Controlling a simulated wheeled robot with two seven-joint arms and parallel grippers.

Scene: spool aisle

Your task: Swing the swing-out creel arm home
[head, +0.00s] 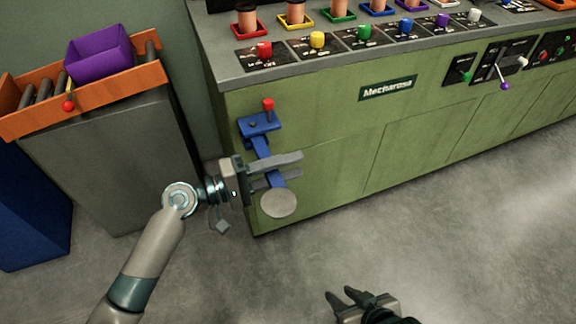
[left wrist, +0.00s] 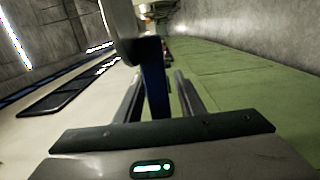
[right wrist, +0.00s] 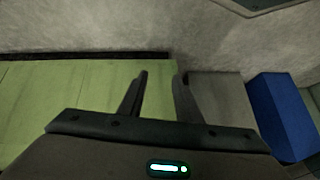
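The swing-out creel arm (head: 260,146) is a blue bar. It hangs from a blue bracket (head: 257,124) with a red knob (head: 268,103) on the green machine's left end, and ends in a pale grey disc (head: 280,203). My left gripper (head: 300,165) is at the bar's lower part, just above the disc, with its fingers pointing right across it. In the left wrist view the blue bar (left wrist: 154,80) stands between the two parted fingers, with a gap at the right finger. My right gripper (head: 339,293) is open and empty, low over the floor, away from the machine.
The green machine (head: 330,140) fills the back, with spools and coloured knobs along its top. A grey cabinet (head: 115,160) with an orange roller tray (head: 120,83) and purple bin (head: 98,52) stands left, beside a blue box (head: 30,215). The floor in front is clear.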

